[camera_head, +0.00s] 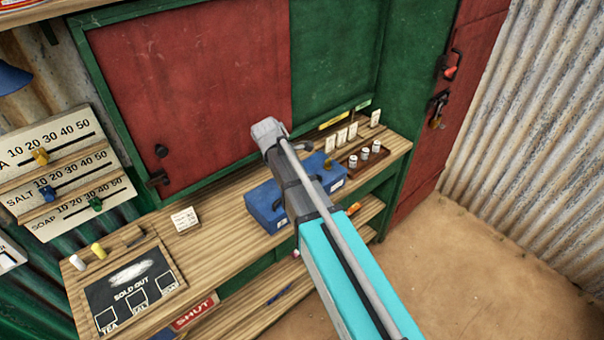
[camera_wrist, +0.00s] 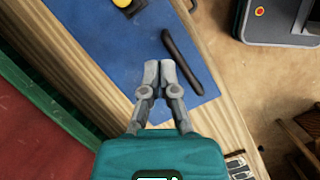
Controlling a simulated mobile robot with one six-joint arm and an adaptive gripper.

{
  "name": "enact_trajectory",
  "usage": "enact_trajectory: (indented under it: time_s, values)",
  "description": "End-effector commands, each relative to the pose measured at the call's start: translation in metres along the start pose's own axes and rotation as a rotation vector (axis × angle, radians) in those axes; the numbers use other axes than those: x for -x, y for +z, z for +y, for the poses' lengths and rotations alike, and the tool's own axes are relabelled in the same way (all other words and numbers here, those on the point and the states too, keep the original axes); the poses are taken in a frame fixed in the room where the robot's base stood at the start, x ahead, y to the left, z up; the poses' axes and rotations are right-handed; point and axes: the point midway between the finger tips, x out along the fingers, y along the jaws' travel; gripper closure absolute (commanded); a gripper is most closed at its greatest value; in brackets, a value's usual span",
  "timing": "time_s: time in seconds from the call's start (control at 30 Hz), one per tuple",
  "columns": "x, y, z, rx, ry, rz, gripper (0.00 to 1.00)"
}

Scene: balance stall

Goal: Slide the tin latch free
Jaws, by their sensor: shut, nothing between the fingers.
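The blue tin (camera_head: 262,208) sits on the wooden counter, its middle covered by my arm in the head view. Its flat blue lid (camera_wrist: 95,48) fills much of the wrist view. A dark bar (camera_wrist: 182,60) lies on the lid, and a yellow knob-like part (camera_wrist: 122,3) is cut off at the top edge. A brass knob (camera_head: 328,164) shows on the tin's right part in the head view. I cannot tell which part is the latch. My gripper (camera_wrist: 160,64) is shut and empty over the lid, left of the dark bar; contact is unclear. Its fingertips are not distinguishable in the head view.
Small weights stand in a tray (camera_head: 352,162) right of the tin. A small card (camera_head: 185,219) and a sold-out board (camera_head: 132,285) are on the left counter. The red shutter (camera_head: 190,85) stands behind. A red door (camera_head: 440,110) is at the right.

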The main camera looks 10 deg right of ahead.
Motion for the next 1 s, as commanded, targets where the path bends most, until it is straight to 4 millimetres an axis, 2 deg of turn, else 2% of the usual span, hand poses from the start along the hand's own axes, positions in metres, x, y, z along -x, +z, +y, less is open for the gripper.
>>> enact_trajectory:
  time_s: [0.03, 0.1, 0.3, 1.0]
  values:
    - [0.01, -0.005, 0.009, 0.051, 0.005, -0.01, 1.0]
    - [0.016, -0.01, 0.015, 0.115, 0.011, -0.023, 1.0]
    - [0.026, -0.02, 0.024, 0.23, 0.02, -0.046, 1.0]
    - [0.021, -0.022, 0.025, 0.251, 0.021, -0.05, 1.0]
